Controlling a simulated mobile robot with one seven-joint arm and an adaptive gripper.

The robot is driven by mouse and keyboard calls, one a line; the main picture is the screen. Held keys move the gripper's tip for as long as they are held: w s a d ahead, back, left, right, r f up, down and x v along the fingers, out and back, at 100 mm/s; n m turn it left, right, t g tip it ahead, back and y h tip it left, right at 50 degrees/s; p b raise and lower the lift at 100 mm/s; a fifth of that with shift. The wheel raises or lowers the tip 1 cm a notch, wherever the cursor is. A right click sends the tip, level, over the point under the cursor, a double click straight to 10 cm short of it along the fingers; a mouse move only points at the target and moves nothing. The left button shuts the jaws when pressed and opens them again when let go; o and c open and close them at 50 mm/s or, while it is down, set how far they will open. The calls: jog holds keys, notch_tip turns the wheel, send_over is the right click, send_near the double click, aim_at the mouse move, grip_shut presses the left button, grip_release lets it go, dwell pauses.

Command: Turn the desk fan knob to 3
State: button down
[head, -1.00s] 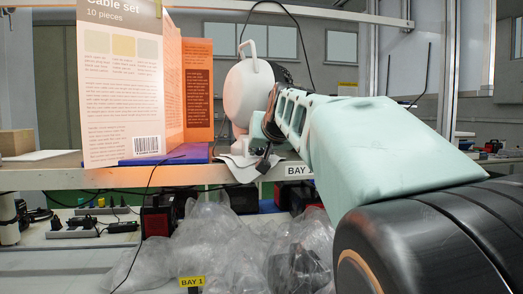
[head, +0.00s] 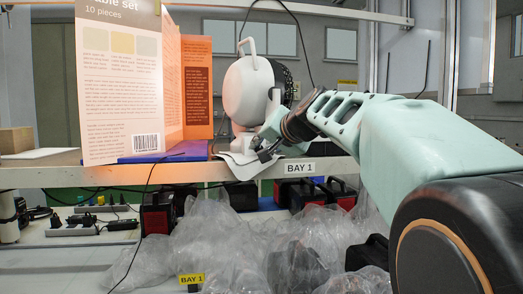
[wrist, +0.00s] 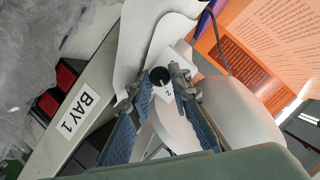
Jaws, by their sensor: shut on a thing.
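The white desk fan (head: 248,92) stands on the shelf, its round head facing left and a handle loop on top. In the wrist view its base (wrist: 178,58) carries a round black knob (wrist: 160,75) with a pale pointer. A digit that looks like 2 shows beside the knob; other marks are hidden or too small to read. My gripper (wrist: 155,87) has one fingertip on each side of the knob and is shut on it. In the head view my gripper (head: 266,148) is low at the fan's base, and the knob cannot be made out.
A cable set box (head: 120,110) and an orange panel (head: 197,90) stand left of the fan. The shelf edge (head: 215,174) bears a BAY 1 label. Clear plastic wrap (head: 225,235) lies below. A black cord hangs above the fan.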

dwell(0.4)
jog(key=c, duration=1.8)
grip_release()
jog(key=shift+o, duration=0.2)
